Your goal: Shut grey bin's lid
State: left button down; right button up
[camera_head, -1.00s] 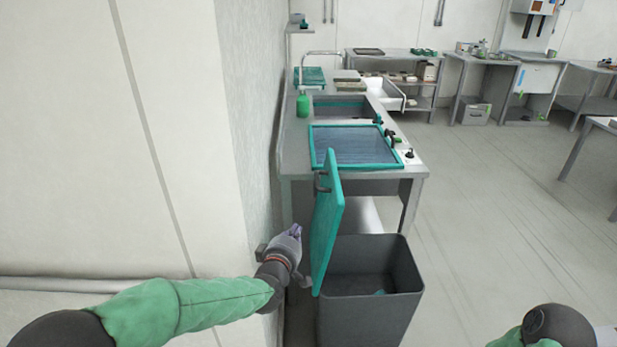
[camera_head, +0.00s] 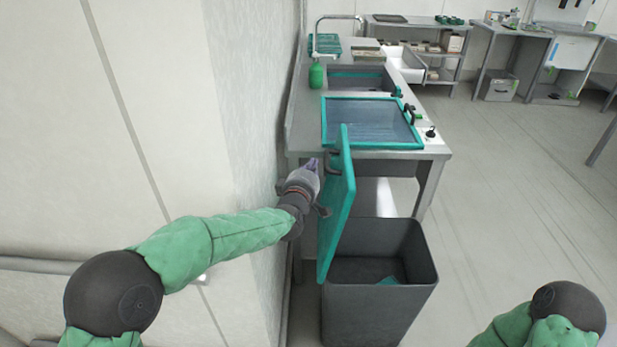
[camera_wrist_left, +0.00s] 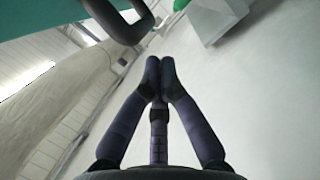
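The grey bin (camera_head: 380,305) stands on the floor, its mouth uncovered, with a teal piece low inside. Its teal lid (camera_head: 340,215) stands upright at the bin's left side. A dark handle (camera_head: 333,163) is on the lid's left face near the top. My left gripper (camera_head: 311,167) is on the wall side of the lid, beside the handle. In the left wrist view its fingertips (camera_wrist_left: 160,72) meet with nothing between them. There the handle (camera_wrist_left: 128,28) and teal lid (camera_wrist_left: 40,15) are ahead at upper left, apart from the fingertips. My right gripper is out of view.
A steel counter (camera_head: 300,140) with a teal-framed screen (camera_head: 372,122), a sink and a green bottle (camera_head: 316,75) stands behind the bin. The wall (camera_head: 250,130) is close on the left of my left arm. The floor (camera_head: 510,200) at right is clear.

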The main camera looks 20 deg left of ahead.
pick_arm(q)
jog(key=shift+w+a+f+b, duration=0.1)
jog(key=shift+w+b, duration=0.05)
jog(key=shift+w, duration=0.7)
jog(key=shift+w+f+b, duration=0.1)
jog(key=shift+w+b, duration=0.05)
jog(key=shift+w, duration=0.65)
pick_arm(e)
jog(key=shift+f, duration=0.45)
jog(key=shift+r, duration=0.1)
